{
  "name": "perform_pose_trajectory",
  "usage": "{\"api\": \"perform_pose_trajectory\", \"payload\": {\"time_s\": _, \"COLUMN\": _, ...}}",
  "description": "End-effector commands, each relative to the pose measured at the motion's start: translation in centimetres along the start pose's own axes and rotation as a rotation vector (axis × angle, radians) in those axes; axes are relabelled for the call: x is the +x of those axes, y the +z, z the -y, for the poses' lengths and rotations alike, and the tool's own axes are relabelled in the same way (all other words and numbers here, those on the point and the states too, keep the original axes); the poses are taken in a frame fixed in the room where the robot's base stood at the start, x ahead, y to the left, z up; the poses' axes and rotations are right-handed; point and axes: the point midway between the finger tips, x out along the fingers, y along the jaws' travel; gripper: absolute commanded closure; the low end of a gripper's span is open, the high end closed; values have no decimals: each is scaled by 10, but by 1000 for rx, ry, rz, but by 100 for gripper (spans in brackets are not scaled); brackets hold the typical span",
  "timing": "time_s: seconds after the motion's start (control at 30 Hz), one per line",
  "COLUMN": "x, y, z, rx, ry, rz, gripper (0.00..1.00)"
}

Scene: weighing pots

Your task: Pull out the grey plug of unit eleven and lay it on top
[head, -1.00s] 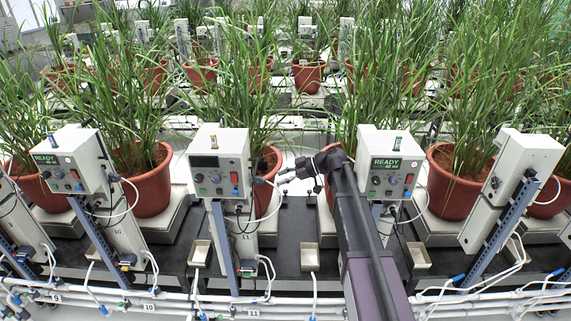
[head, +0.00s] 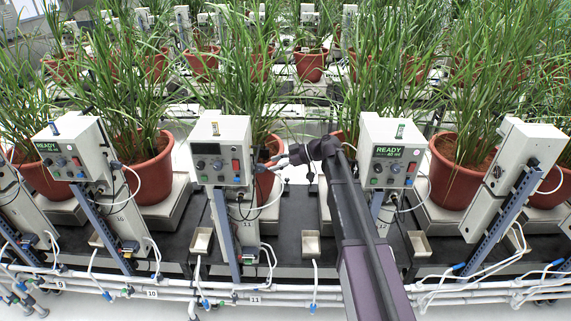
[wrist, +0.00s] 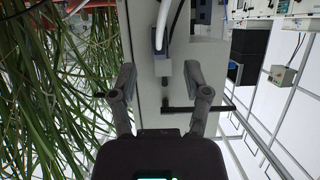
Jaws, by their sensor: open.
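Unit eleven (head: 222,148) is a pale control box with a dark screen, knobs and a red switch, on a post with an 11 label. Its pale side face (wrist: 146,85) fills the middle of the wrist view. A grey plug (wrist: 162,68) sits on that face, with a white cable (wrist: 178,22) beside it. My gripper (wrist: 160,80) is open, with one finger on each side of the plug and a gap to both. In the head view my gripper (head: 274,160) is just right of the box. Whether the fingers touch the face is unclear.
Unit ten (head: 75,150) and unit twelve (head: 391,152) stand to either side with lit READY screens. Potted plants (head: 154,162) with long leaves crowd behind, and leaves fill the wrist view's left. White pipes (head: 180,291) run along the front.

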Motion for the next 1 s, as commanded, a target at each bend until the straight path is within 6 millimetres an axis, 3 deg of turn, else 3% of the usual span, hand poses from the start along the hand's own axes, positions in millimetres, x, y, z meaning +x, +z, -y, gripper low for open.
{"api": "perform_pose_trajectory", "payload": {"time_s": 0.4, "x": 43, "y": 1, "z": 0, "rx": 0, "ry": 0, "rz": 0, "gripper": 39}}
{"api": "perform_pose_trajectory", "payload": {"time_s": 0.83, "x": 48, "y": 0, "z": 0, "rx": 0, "ry": 0, "rz": 0, "gripper": 39}}
{"api": "perform_pose_trajectory", "payload": {"time_s": 1.0, "x": 47, "y": 0, "z": 0, "rx": 0, "ry": 0, "rz": 0, "gripper": 89}}
